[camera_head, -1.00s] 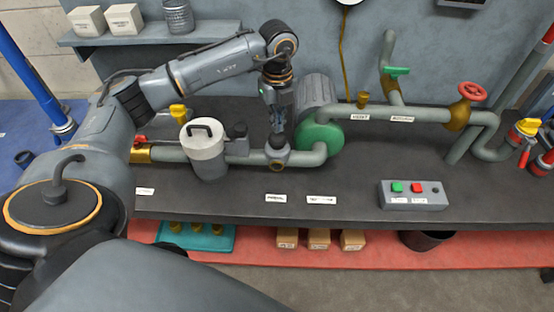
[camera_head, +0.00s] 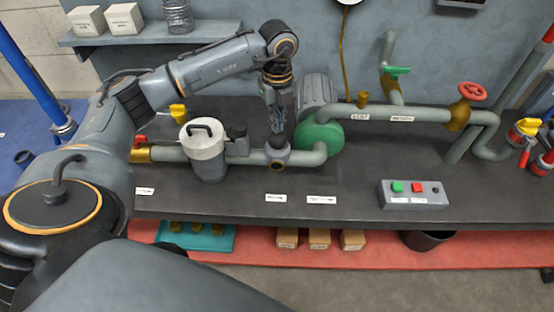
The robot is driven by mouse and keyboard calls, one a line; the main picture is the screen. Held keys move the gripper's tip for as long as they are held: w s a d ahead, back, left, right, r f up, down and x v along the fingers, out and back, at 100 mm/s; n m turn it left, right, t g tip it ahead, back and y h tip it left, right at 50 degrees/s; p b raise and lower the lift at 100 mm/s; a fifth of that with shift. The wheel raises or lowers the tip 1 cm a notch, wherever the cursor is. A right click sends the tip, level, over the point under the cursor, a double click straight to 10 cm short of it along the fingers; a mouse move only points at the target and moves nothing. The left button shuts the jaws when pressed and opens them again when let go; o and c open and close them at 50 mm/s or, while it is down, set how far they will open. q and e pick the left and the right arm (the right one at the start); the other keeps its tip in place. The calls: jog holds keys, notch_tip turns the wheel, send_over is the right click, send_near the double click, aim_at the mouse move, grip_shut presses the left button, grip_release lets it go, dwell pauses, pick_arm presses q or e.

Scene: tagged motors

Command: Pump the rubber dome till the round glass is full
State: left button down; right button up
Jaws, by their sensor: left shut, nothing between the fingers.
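My left gripper (camera_head: 277,138) comes down from above, shut, with its tips just above or on a dark cap on the grey pipe fitting. This dark cap (camera_head: 278,146) looks like the rubber dome; it is small and partly hidden by the fingers, so I cannot tell if they touch it or if it is pressed in. On the front of the fitting is a small round glass (camera_head: 278,166) in a brass-coloured ring. Its fill level is too small to read. My right gripper is not in view.
A green-fronted pump (camera_head: 320,136) stands right of the gripper. A white-lidded grey canister (camera_head: 204,150) stands left. A grey box (camera_head: 413,195) with green and red buttons sits at the right front.

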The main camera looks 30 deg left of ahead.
aim_at(277, 135)
pick_arm(q)
jog(key=shift+f, duration=0.2)
jog(key=shift+f+b, duration=1.1)
jog(key=shift+f, duration=0.45)
jog(key=shift+r, duration=0.1)
jog(key=shift+s+r, duration=0.1)
notch_tip(277, 135, up, 3)
jog(key=shift+f+p, duration=0.2)
jog(key=shift+p, duration=0.95)
jog(key=shift+r, duration=0.25)
jog(key=shift+f, duration=0.15)
